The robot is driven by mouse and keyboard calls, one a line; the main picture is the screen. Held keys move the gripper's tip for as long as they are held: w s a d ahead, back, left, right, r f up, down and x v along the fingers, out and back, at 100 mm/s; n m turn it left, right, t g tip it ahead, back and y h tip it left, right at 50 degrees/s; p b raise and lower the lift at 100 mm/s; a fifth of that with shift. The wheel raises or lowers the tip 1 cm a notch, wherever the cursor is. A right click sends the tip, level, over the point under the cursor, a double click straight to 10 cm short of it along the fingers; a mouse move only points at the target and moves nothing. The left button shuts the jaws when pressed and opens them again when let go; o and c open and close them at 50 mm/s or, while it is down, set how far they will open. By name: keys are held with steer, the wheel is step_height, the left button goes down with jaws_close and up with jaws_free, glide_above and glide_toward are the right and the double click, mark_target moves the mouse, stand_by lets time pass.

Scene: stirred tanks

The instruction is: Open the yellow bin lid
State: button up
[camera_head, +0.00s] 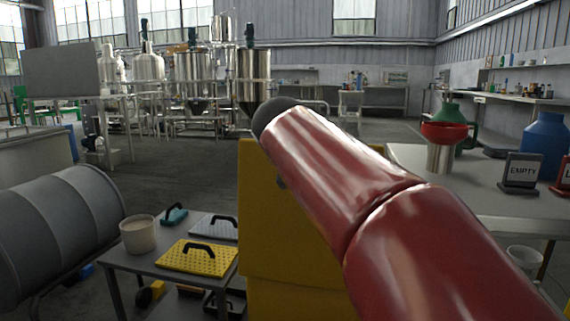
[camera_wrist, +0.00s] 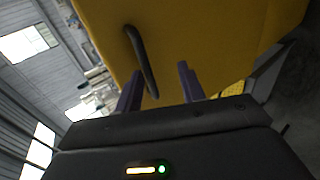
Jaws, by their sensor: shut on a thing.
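The yellow bin (camera_wrist: 210,40) fills the upper middle of the wrist view, with a dark curved handle (camera_wrist: 140,50) on its yellow face. My gripper (camera_wrist: 160,86) has a finger on each side of the handle's lower end and is shut on it. In the head view the yellow bin (camera_head: 262,230) stands in the middle, partly behind my red arm. A crosswise edge divides its tall upper panel from the part below. My gripper is hidden in the head view. How far the lid stands open is unclear.
A low table (camera_head: 150,262) at left holds a yellow perforated plate (camera_head: 197,258) with a handle, a beige cup (camera_head: 138,235) and a teal item. A grey drum (camera_head: 60,230) lies at far left. A worktop (camera_head: 485,205) with a red funnel (camera_head: 444,132) stands right.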

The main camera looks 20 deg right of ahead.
steer(key=shift+o, duration=0.7)
steer(key=shift+f, duration=0.65)
steer(key=p+v, duration=0.1)
steer(key=v, duration=0.7)
steer(key=shift+r, duration=0.45)
steer(key=shift+d, duration=0.1)
steer(key=shift+p, duration=0.35)
steer(key=s+a+f+m+g+y+p, duration=0.2)
steer(key=s+f+m+p, duration=0.3)
steer(key=s+f, duration=0.4)
steer(key=s+a+f+m+g+y+p, duration=0.1)
steer(key=s+a+f+m+y+p, duration=0.3)
steer(key=s+f, duration=0.4)
steer(key=shift+s+a+f+m+g+p, duration=0.3)
steer(key=shift+s+f+m+g+p, duration=0.25)
steer(key=shift+m, duration=0.55)
steer(key=shift+w, duration=0.15)
